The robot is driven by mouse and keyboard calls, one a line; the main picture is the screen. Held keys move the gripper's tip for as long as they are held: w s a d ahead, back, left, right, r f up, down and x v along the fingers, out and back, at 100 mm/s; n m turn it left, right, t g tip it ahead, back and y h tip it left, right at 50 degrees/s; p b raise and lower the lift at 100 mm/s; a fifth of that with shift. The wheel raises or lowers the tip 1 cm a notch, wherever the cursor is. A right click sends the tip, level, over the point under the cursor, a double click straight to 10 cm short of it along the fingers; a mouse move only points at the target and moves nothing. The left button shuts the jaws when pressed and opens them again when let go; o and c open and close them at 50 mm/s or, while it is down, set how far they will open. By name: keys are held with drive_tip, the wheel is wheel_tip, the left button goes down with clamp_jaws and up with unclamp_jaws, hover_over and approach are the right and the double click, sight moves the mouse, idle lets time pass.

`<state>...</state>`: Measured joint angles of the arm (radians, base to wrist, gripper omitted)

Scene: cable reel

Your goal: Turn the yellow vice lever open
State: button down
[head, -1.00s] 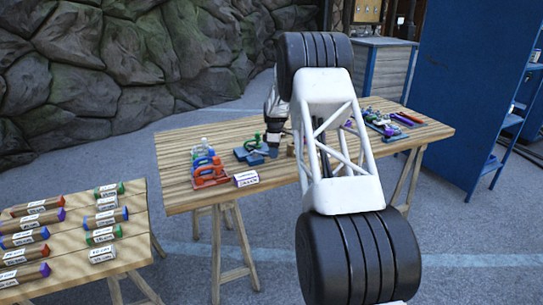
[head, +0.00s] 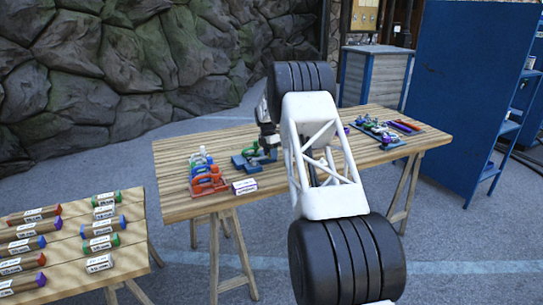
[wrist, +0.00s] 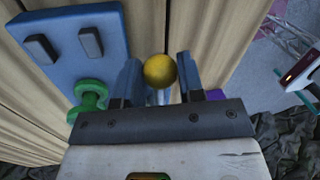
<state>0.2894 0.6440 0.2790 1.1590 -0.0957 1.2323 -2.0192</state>
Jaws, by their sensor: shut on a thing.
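The yellow vice lever shows in the wrist view as a round yellow knob (wrist: 160,71). My gripper (wrist: 158,84) has a finger on each side of the knob and is shut on it. The rest of the lever is hidden behind the knob and fingers. In the head view my gripper (head: 267,145) is low over the wooden table, at a blue vice-like piece (head: 240,161). The yellow knob cannot be made out there. A blue plate (wrist: 62,50) with two dark pads lies left of the fingers in the wrist view, with a green knob (wrist: 90,96) at its lower edge.
Red and blue clamp-like pieces (head: 207,180) and a small labelled box (head: 244,187) stand left on the table (head: 172,153). More coloured tools (head: 380,131) lie on the right. A second table (head: 75,237) holds several labelled tubes. A blue cabinet (head: 465,90) stands right.

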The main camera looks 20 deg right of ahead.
drive_tip(key=shift+w+r, duration=0.1)
idle(0.3)
drive_tip(key=c, duration=0.8)
unclamp_jaws()
drive_tip(key=shift+o, duration=0.2)
drive_tip(key=shift+r, duration=0.1)
wheel_tip(320, 180, up, 7)
drive_tip(key=w, duration=0.1)
drive_tip(key=shift+w+a+r, duration=0.2)
drive_tip(key=shift+w, duration=0.05)
